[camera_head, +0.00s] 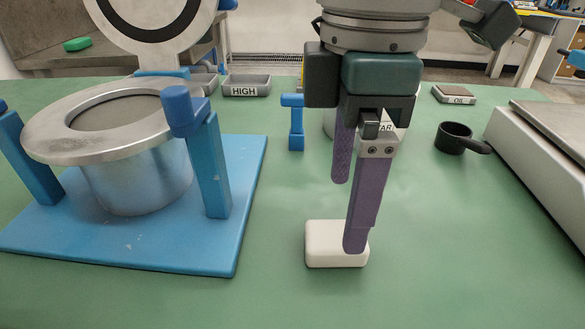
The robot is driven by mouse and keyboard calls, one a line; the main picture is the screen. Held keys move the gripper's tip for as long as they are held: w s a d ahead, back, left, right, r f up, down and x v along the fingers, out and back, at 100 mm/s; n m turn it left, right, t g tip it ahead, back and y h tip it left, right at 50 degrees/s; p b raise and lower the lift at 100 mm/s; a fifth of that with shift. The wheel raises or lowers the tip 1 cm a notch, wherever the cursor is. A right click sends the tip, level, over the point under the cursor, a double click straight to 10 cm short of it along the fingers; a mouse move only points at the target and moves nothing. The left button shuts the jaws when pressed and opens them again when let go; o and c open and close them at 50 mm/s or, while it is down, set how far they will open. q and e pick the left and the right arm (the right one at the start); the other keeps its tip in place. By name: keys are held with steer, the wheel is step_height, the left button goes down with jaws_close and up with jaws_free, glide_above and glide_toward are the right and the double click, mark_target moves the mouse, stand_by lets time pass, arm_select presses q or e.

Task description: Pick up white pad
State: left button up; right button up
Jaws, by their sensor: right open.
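The white pad (323,246) is a small rounded block lying on the green table in the middle front of the head view. My right gripper (349,215) comes down from above with two purple fingers. The nearer finger overlaps the pad's right part in the picture; the farther finger ends higher, behind the pad. The fingers are apart, with a gap between them. I cannot tell whether the near finger touches the pad. My left gripper is not in view.
A metal cylinder with a wide ring stands on a blue base (225,245) with blue posts at left. A "HIGH" tray (247,86) and a blue upright piece (296,125) are behind. A black cup (454,138) and a scale-like box (545,130) are at right. The front table is clear.

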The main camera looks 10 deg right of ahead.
mark_target(337, 234)
steer(key=f, duration=0.2)
steer(key=f+b, duration=0.1)
steer(key=f, duration=0.2)
steer(key=shift+w+a+f, duration=0.1)
steer(key=shift+w+f, duration=0.1)
steer(key=shift+f, duration=0.15)
steer(key=c, duration=1.4)
steer(key=shift+r, duration=0.1)
steer(key=shift+c, duration=0.2)
step_height(337, 234, up, 20)
steer(key=p, duration=0.3)
